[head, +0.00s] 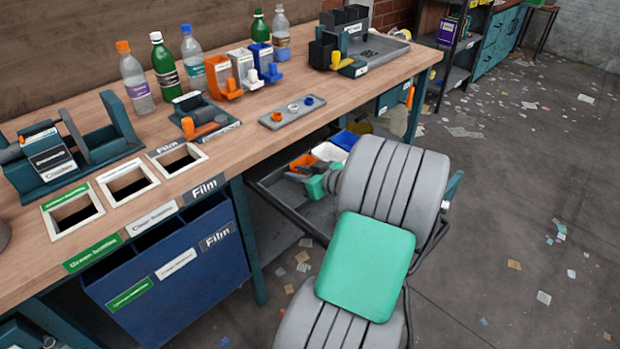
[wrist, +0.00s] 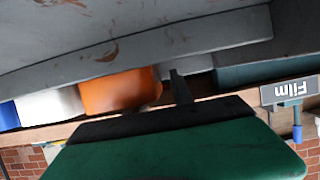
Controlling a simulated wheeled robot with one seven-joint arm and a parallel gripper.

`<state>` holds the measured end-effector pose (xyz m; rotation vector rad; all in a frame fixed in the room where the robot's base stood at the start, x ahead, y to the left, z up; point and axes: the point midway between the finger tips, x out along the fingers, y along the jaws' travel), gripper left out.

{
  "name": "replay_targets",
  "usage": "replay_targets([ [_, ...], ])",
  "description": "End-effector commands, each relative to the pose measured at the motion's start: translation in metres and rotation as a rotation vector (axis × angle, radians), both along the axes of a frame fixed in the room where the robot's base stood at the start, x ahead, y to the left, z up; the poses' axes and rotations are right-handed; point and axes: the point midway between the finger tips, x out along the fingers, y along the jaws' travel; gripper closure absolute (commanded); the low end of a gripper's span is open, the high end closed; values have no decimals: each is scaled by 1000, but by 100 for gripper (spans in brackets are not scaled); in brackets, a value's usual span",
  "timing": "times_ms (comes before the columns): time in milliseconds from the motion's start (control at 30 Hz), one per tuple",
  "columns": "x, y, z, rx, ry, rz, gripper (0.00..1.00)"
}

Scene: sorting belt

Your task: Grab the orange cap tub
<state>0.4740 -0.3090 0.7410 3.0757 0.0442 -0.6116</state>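An orange tub (head: 303,161) sits in the dark tray under the bench, beside a white tub (head: 330,152) and a blue tub (head: 346,139). In the wrist view, the orange tub (wrist: 120,92) is near the centre, with the white tub (wrist: 52,105) to its left. My gripper (head: 298,171) is low over the tray, close to the orange tub. A dark finger (wrist: 180,88) shows just right of the tub in the wrist view. Contact is not clear, and the finger opening is hidden.
The wooden bench (head: 240,140) overhangs the tray (head: 285,205). On it stand bottles, orange, white and blue dispensers, and a small tray of coloured caps (head: 292,112). A blue bin (head: 170,275) hangs at the front left. The littered floor (head: 530,200) is open to the right.

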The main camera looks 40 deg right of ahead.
Motion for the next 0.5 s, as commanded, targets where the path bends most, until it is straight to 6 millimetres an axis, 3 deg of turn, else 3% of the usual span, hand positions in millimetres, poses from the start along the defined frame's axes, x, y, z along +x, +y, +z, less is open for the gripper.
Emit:
replay_targets([
  [100,0,0,0,0,0,-1,73],
  [400,-1,0,0,0,0,-1,98],
  [500,-1,0,0,0,0,-1,100],
])
